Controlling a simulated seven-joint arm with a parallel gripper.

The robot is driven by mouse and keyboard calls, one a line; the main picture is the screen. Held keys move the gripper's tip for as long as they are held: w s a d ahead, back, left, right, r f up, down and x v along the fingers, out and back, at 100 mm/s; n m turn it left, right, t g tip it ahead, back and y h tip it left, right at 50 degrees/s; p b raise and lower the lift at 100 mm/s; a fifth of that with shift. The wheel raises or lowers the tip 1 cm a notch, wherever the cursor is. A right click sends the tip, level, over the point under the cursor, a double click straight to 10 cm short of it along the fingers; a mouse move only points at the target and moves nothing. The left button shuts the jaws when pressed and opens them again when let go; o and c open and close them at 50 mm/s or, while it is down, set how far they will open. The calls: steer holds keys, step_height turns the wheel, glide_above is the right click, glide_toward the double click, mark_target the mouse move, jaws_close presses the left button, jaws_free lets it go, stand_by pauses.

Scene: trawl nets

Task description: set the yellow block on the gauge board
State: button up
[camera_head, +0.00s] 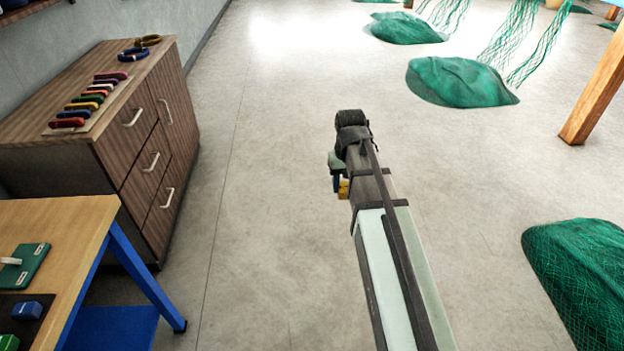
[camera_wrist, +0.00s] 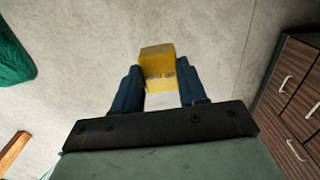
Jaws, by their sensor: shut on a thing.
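My gripper (camera_head: 338,182) is out over open floor, to the right of the table and cabinet. In the wrist view its two blue fingers are shut on the yellow block (camera_wrist: 158,68), which has dark lettering on its face. The yellow block (camera_head: 344,188) shows only partly in the head view, below the wrist. On the wooden table (camera_head: 75,225) lie a green board (camera_head: 22,268) with a white piece and small labels, and a dark board (camera_head: 42,303) with blue and green blocks, cut by the frame. I cannot tell which is the gauge board.
A wooden cabinet (camera_head: 150,110) stands behind the table, with a row of coloured pieces (camera_head: 90,98) and rings (camera_head: 133,54) on top. Green net heaps (camera_head: 460,82) lie on the floor to the right, near a wooden post (camera_head: 595,95). The floor between is clear.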

steer(key=s+a+r+n, duration=0.1)
steer(key=s+a+n, duration=0.2)
steer(key=a, duration=1.1)
steer(key=s+a+r+n, duration=0.1)
steer(key=s+a+n, duration=0.15)
steer(key=a, duration=1.05)
steer(key=s+a+r+n, duration=0.15)
steer(key=s+a, duration=0.25)
steer(key=a, duration=1)
steer(key=s+a+r+n, duration=0.3)
steer(key=s+a, duration=0.6)
steer(key=a, duration=0.6)
steer(key=s+a+r+n, duration=0.2)
steer(key=s+a, duration=0.8)
steer(key=a, duration=0.5)
steer(key=s+a+r+n, duration=0.3)
steer(key=s+a, duration=0.6)
steer(key=a, duration=0.5)
steer(key=w+a+r+n, duration=0.1)
steer(key=a+r+n, duration=0.1)
steer(key=a, duration=0.8)
steer(key=shift+w+r+n, duration=0.3)
steer(key=shift+w+r, duration=0.05)
steer(key=shift+r, duration=0.05)
steer(key=shift+a+f, duration=0.1)
steer(key=shift+f, duration=4.6)
steer(key=shift+f, duration=0.25)
